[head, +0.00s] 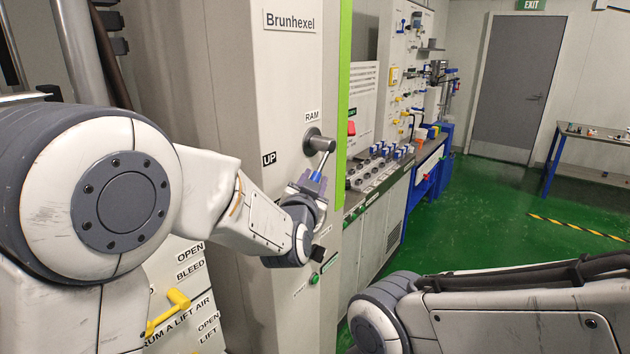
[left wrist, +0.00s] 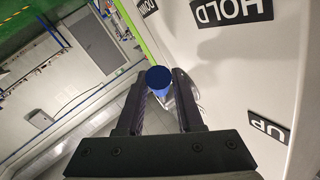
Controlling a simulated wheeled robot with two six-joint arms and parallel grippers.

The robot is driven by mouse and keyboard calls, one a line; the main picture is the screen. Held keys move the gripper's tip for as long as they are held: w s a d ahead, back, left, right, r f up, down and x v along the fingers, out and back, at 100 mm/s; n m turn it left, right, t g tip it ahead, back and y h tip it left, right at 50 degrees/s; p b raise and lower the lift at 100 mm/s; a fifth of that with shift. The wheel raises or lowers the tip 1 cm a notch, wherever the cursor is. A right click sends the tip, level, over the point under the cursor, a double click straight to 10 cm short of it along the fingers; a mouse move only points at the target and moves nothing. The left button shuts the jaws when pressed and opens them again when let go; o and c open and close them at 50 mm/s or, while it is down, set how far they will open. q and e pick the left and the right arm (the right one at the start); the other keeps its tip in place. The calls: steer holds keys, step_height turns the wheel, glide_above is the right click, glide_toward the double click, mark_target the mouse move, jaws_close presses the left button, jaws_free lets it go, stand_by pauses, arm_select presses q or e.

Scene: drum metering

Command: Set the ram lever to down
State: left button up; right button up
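The ram lever (head: 321,160) is a grey metal arm with a blue grip, mounted on a round hub under the "RAM" label on the grey press column. It slants downward from the hub. My left gripper (head: 314,187) is at the blue grip. In the left wrist view, the blue knob (left wrist: 158,78) sits between the fingertips of the left gripper (left wrist: 160,85); whether the fingers press on it is unclear. The "UP" label (head: 269,158) is left of the hub; "HOLD" (left wrist: 231,10) and "DOWN" (left wrist: 147,6) show in the wrist view. My right gripper is out of view.
A yellow handle (head: 168,309) and the "OPEN", "BLEED" and "LIFT" labels are low on the left. A green button (head: 315,278) is below the left gripper. A bench with several blue-topped items (head: 380,165) runs beyond the column.

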arm_select(q)
jaws_close()
stand_by(1.1)
